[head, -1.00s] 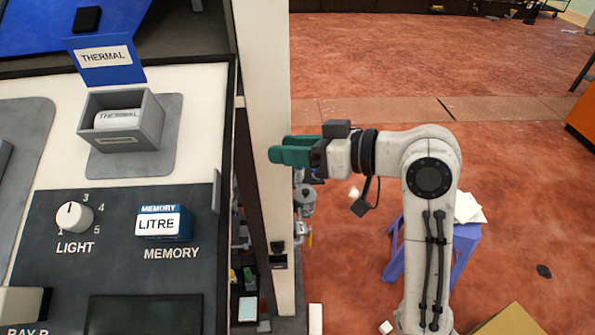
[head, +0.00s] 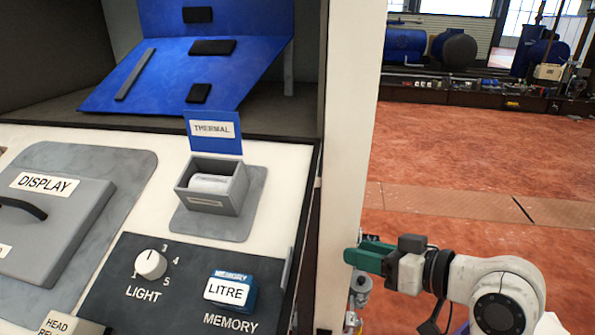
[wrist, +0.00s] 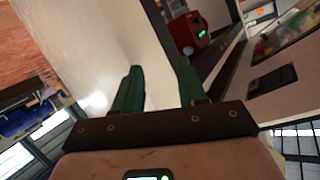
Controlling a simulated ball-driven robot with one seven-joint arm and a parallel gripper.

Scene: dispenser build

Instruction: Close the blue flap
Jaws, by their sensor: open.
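A small blue flap (head: 213,132) labelled THERMAL stands raised at the back edge of a small open grey box (head: 211,187). A white roll (head: 209,184) lies in the box. Behind the panel, a larger folded blue sheet (head: 160,75) with black pads lies in a dark recess; its upper part leans up. My gripper (head: 353,253), with green fingers, is to the right of the panel and the white post, lower in the picture than the flap and well apart from it. In the wrist view my gripper (wrist: 157,68) is open and empty, beside a pale surface.
A white post (head: 350,120) stands between the panel and my arm. The panel holds a grey DISPLAY cover (head: 55,208), a LIGHT knob (head: 150,264) and a blue LITRE block (head: 229,291). Open red floor (head: 470,160) lies to the right. A red device (wrist: 187,32) shows in the wrist view.

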